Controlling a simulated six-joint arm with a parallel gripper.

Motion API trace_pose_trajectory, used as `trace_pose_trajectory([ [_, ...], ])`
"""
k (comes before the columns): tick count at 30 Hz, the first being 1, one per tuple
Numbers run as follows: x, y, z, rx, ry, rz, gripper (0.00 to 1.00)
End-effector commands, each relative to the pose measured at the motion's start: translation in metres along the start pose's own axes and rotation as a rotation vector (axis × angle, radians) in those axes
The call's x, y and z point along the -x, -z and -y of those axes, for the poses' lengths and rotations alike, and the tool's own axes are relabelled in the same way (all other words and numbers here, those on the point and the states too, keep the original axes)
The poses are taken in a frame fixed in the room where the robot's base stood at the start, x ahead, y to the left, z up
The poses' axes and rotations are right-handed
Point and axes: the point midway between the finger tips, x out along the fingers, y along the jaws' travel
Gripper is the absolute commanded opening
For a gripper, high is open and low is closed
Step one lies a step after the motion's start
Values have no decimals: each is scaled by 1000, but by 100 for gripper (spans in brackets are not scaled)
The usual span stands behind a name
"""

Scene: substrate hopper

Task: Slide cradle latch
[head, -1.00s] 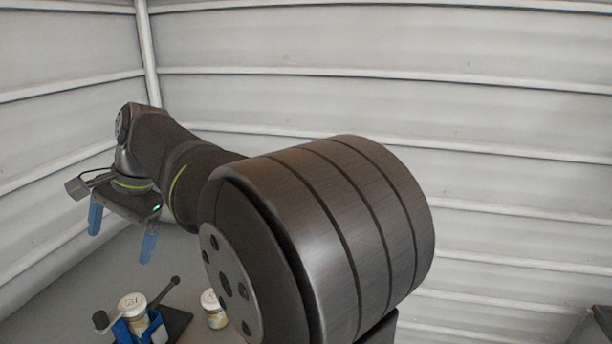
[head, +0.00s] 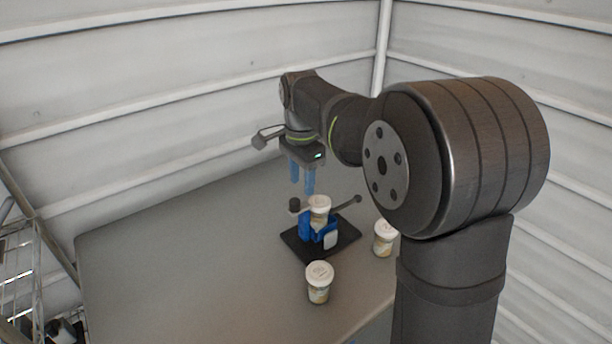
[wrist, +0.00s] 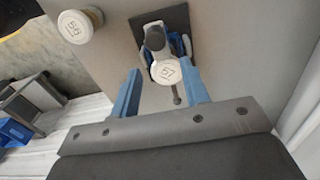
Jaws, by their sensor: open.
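The blue cradle (head: 305,228) stands on a black base plate (head: 345,238) on the grey table. A white-lidded jar (head: 320,203) sits upright in it. A dark knob (head: 294,205) on a grey arm stands at its left, and a thin rod with a dark ball end (head: 357,199) reaches out right. A pale grey piece (head: 330,240) is on its front. I cannot tell which part is the latch. My gripper (head: 302,187) is open and empty, pointing down above and behind the cradle. In the wrist view, the jar lid (wrist: 166,72) shows between the blue fingers.
One loose jar (head: 318,283) stands in front of the cradle and another (head: 384,238) to its right, near my arm. The grey table (head: 180,270) is clear on the left. A wire rack (head: 20,270) stands beyond its left edge. Ribbed walls close the back.

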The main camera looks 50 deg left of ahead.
Motion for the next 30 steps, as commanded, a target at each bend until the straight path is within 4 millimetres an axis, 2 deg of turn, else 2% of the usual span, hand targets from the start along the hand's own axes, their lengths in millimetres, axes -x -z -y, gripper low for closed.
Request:
trace_pose_trajectory([
  [5, 1, -23, -1, 4, 3, 0, 42],
  [9, -20, -22, -1, 0, -1, 2, 42],
  [15, -40, -21, -1, 0, -1, 3, 42],
  [21, -49, -21, -1, 0, 0, 3, 42],
  [30, -50, -21, -1, 0, 1, 3, 40],
])
